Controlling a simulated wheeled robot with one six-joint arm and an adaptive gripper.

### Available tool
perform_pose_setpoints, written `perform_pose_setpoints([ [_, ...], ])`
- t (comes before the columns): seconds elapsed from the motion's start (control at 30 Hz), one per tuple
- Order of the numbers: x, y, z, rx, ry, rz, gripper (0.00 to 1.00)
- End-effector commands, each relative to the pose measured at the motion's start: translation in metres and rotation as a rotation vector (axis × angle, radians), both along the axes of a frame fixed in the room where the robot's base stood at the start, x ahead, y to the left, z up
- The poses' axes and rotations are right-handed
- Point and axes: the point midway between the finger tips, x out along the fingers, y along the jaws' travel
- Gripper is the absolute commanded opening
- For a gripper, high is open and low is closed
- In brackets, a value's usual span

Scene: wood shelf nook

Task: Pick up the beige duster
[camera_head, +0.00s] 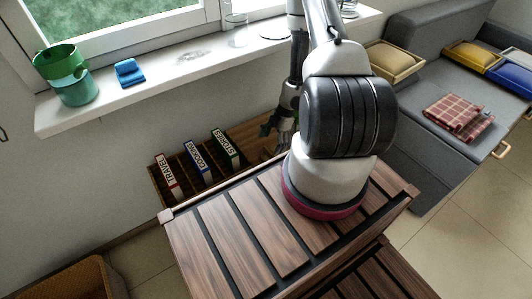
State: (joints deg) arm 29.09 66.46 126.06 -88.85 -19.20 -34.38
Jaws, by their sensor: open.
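A beige, soft-looking thing (391,57) lies in a shallow tan tray (410,71) on the grey sofa at the upper right. It is the only beige item of that kind I see, but I cannot tell for sure that it is the duster. Part of it is near my arm in the picture, and its left edge is hard to make out. My gripper (270,128) is dark, points down and hangs behind my arm, near the book box and well left of the tray. It is open, with nothing visible in it.
A wooden box (160,189) holds several books below the windowsill. On the sill (115,105) stand a green pot (72,88), a blue object (129,73) and a glass (236,25). Yellow (470,55) and blue (513,77) items and a checkered cloth (458,114) lie on the sofa.

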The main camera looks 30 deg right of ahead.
Motion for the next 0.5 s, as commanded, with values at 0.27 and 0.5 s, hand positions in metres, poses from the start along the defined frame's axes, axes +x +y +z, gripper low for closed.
perform_pose_setpoints([
  [0.27, -0.007, 0.012, -0.033, 0.001, 0.003, 0.0, 0.88],
  [0.5, -0.007, 0.02, -0.056, -0.001, 0.001, 0.001, 0.88],
])
